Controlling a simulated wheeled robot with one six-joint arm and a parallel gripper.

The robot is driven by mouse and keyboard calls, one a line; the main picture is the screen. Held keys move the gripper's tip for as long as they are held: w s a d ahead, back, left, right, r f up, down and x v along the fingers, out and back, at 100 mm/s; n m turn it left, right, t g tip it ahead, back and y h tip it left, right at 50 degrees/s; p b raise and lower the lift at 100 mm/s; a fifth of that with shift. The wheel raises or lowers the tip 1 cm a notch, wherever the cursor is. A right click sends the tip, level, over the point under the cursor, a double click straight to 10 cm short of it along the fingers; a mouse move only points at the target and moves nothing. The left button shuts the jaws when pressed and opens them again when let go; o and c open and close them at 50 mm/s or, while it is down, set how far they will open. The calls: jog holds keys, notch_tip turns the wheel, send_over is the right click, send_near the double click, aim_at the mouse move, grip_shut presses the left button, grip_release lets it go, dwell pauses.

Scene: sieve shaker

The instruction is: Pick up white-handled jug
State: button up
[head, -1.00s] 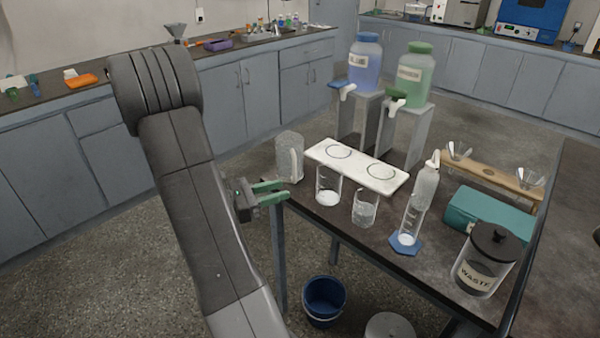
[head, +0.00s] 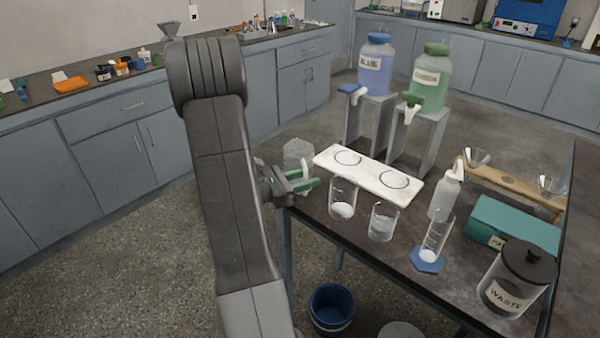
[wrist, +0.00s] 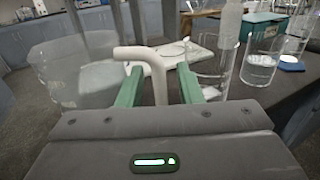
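The white-handled jug (head: 298,152) is a clear vessel at the left corner of the dark table, partly hidden behind my gripper in the head view. In the wrist view the jug's clear body (wrist: 75,72) is at the left, and its white handle (wrist: 152,70) stands between my fingers. My gripper (head: 312,183) has green fingers, which also show in the wrist view (wrist: 160,85). The fingers are open, one on each side of the handle, with a visible gap on the right side. Whether the left finger touches the handle cannot be told.
Two beakers (head: 342,198) (head: 383,222) stand to the right, near the cylinder (head: 433,240) on a blue base. Blue (head: 375,65) and green (head: 430,78) dispensers stand on grey stands. A waste jar (head: 515,280) is at front right.

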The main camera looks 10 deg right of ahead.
grip_shut()
jog(key=shift+r, duration=0.2)
dwell(0.4)
